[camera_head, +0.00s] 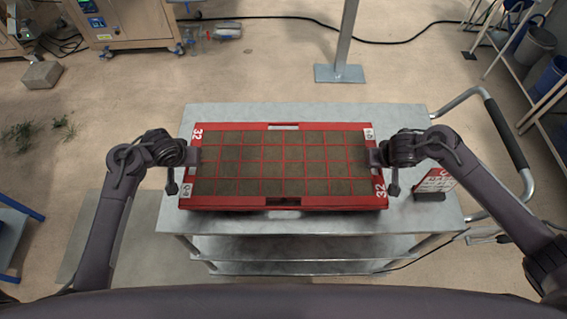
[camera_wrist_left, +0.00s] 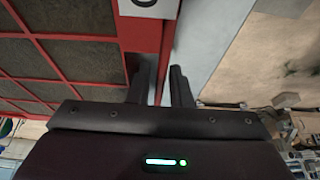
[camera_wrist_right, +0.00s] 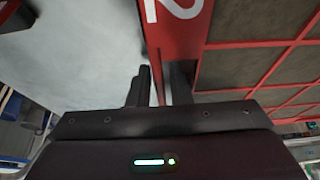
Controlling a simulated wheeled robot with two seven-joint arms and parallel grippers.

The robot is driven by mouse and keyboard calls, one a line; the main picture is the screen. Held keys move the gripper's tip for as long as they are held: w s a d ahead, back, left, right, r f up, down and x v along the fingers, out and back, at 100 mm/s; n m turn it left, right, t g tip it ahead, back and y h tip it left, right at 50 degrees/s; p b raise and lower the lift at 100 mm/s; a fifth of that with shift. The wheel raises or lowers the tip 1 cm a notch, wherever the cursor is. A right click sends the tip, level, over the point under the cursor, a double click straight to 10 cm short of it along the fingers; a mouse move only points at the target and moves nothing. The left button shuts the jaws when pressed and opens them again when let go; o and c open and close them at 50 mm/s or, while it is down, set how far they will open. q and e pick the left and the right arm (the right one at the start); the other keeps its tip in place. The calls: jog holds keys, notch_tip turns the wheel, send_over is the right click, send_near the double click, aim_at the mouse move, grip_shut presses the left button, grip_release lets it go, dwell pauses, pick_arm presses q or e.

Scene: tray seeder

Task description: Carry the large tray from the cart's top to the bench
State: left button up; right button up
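The large tray (camera_head: 285,126) is red with a grid of soil-filled cells and white "32" labels. It is level over the cart's top (camera_head: 310,113); I cannot tell whether it touches it. My left gripper (camera_head: 193,156) is at the tray's left end. In the left wrist view its fingers (camera_wrist_left: 160,88) are close together, one on each side of the red end wall (camera_wrist_left: 141,35). My right gripper (camera_head: 377,157) is at the right end. In the right wrist view its fingers (camera_wrist_right: 160,88) pinch the red wall (camera_wrist_right: 180,45) likewise. The bench is not identifiable.
A small red-and-white sign (camera_head: 437,181) stands on the cart right of the tray. The cart's handle (camera_head: 506,135) is at the right. A metal post with a base plate (camera_head: 339,73) stands behind the cart. Cables cross the floor, and a rack with buckets (camera_head: 537,42) is far right.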

pick_arm(q)
jog(key=shift+c, duration=0.2)
pick_arm(e)
jog(key=shift+c, duration=0.2)
pick_arm(q)
grip_shut()
pick_arm(e)
grip_shut()
dwell(0.7)
pick_arm(q)
jog(key=shift+w+r, duration=0.1)
jog(key=shift+r, duration=0.15)
pick_arm(e)
jog(key=shift+w+r, duration=0.15)
jog(key=shift+r, duration=0.1)
